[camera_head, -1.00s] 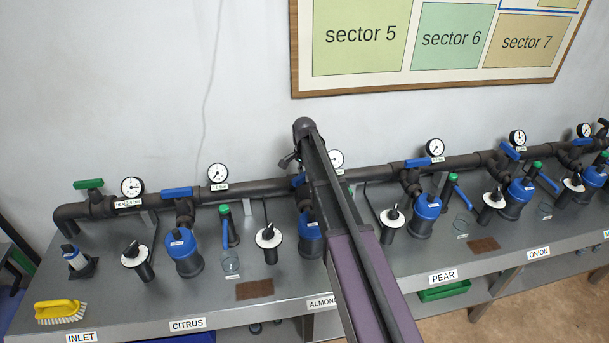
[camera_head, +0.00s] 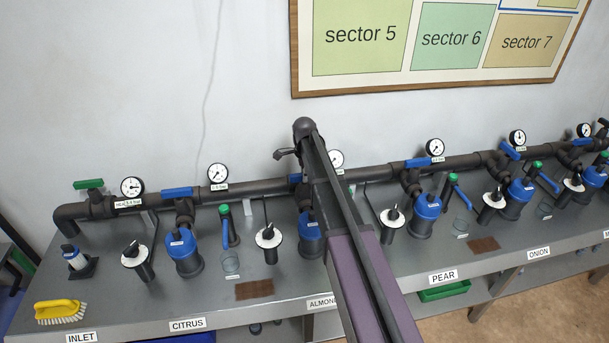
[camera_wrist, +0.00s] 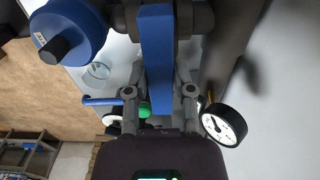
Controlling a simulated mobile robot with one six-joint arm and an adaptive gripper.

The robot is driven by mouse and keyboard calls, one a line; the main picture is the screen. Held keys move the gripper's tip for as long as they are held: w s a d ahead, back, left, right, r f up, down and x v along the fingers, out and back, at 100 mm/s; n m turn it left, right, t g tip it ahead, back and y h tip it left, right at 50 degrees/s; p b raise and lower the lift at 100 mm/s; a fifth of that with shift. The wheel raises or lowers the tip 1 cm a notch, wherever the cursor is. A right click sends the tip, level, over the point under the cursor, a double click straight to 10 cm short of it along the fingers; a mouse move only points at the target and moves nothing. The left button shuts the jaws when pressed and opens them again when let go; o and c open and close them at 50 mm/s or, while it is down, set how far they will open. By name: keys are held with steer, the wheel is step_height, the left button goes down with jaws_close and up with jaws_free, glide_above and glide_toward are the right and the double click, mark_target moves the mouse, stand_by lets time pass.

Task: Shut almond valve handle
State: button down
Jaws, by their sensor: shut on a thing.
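The almond valve handle is a long blue bar (camera_wrist: 155,45), seen close up in the wrist view. My gripper (camera_wrist: 160,88) has one finger on each side of it and is shut on it. In the head view only a small blue piece of the handle (camera_head: 295,180) shows at the left of my arm, which hides the rest. A grey part of my gripper (camera_head: 285,154) sticks out there, above the pipe. The ALMOND label (camera_head: 321,302) on the bench front is partly covered by my arm.
A blue-capped filter body (camera_head: 311,232) stands below the almond valve. A pressure gauge (camera_wrist: 223,125) is close to my gripper in the wrist view. Citrus (camera_head: 177,193) and pear (camera_head: 424,162) blue handles flank the almond section. A yellow brush (camera_head: 60,311) lies at the bench's left end.

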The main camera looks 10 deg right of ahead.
steer(key=shift+c, duration=2.4)
jaws_free()
steer(key=shift+n, duration=0.4)
steer(key=n, duration=0.5)
steer(key=shift+n, duration=0.3)
steer(key=n, duration=0.6)
step_height(320, 180, up, 14)
steer(key=p, duration=1.4)
steer(key=s+f+n+b, duration=0.3)
steer(key=s+f+b, duration=0.6)
steer(key=s, duration=0.5)
steer(key=s+f+n+b, duration=0.2)
steer(key=s+f+b, duration=0.8)
steer(key=s, duration=0.5)
steer(key=shift+s+f+n+b, duration=0.3)
steer(key=shift+f+n, duration=0.05)
steer(key=shift+n, duration=0.05)
